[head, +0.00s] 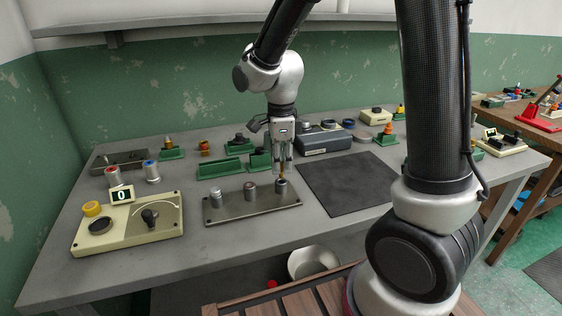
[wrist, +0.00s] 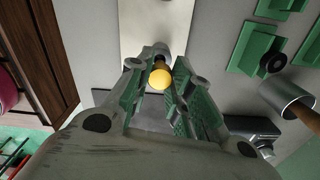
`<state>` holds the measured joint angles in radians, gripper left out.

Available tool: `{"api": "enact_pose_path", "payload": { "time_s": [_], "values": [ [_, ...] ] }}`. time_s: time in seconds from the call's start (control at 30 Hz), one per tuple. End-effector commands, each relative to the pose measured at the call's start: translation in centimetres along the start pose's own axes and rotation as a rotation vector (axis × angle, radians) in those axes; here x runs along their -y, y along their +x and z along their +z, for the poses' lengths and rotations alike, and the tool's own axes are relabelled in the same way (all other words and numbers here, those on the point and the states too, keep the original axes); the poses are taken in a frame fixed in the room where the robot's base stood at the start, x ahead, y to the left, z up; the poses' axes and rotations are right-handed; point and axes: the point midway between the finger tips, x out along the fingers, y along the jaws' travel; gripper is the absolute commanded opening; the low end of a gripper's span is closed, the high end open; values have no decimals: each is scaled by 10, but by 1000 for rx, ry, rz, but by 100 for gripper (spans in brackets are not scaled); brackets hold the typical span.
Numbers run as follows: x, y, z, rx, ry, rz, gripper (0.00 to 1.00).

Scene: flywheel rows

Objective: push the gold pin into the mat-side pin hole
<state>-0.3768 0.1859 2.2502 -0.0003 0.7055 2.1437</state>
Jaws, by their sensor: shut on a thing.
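The gold pin (wrist: 159,78) shows its round yellow head between my fingers in the wrist view. My gripper (head: 283,170) is shut on it, pointing down over the right end of the metal plate (head: 232,209). The plate carries a row of grey cylindrical posts. The mat-side post (head: 282,187) is right below my fingertips, and its grey side also shows just beyond the pin head in the wrist view (wrist: 163,49). The pin's lower end and the hole are hidden, so I cannot tell how deep the pin sits.
A dark mat (head: 345,184) lies right of the plate. A beige control box (head: 127,224) with a lever and a counter stands at left. Green holders (head: 220,168) and a blue-grey box (head: 325,142) stand behind. Bare table lies in front of the plate.

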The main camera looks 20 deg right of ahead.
Motion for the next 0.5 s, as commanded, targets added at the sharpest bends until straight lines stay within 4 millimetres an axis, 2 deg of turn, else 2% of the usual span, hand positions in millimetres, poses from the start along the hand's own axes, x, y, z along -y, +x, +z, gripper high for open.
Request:
{"api": "enact_pose_path", "payload": {
  "time_s": [0.5],
  "values": [
    [0,4,0,0,0,0,0]
  ]
}}
